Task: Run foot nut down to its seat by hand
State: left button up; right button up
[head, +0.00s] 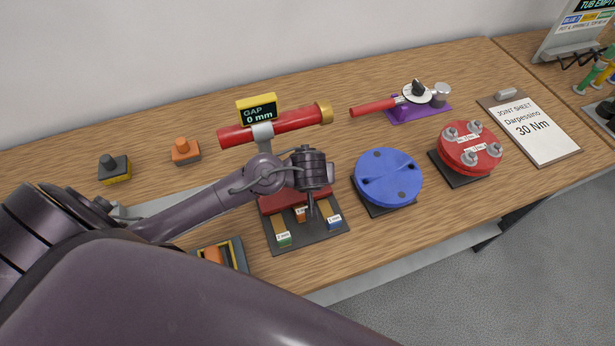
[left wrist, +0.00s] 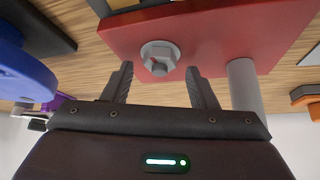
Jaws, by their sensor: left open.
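A grey hex nut (left wrist: 160,48) sits on a bolt end on a red foot plate (left wrist: 220,35) in the left wrist view. My left gripper (left wrist: 160,72) is open and empty, with its fingertips on either side of the nut's line and apart from it. In the head view my left gripper (head: 309,212) points down over the red foot (head: 278,203), which lies under a red pipe (head: 290,122). The gripper hides the nut in the head view. A grey post (left wrist: 243,85) rises beside the nut. My right gripper is not in view.
A yellow gauge reads GAP 0 mm (head: 259,108). A dark tray with labelled blocks (head: 312,236) lies in front of the foot. A blue disc (head: 388,176) and a red flange (head: 468,150) stand to the right. A red-handled wrench (head: 375,106) lies behind.

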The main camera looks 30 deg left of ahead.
pick_arm(q)
jog(key=p+v, duration=0.3)
jog(key=v, duration=0.1)
jog(key=shift+w, duration=0.1)
jog(key=shift+p+v, duration=0.5)
jog(key=shift+v, duration=0.6)
jog(key=shift+c, duration=0.4)
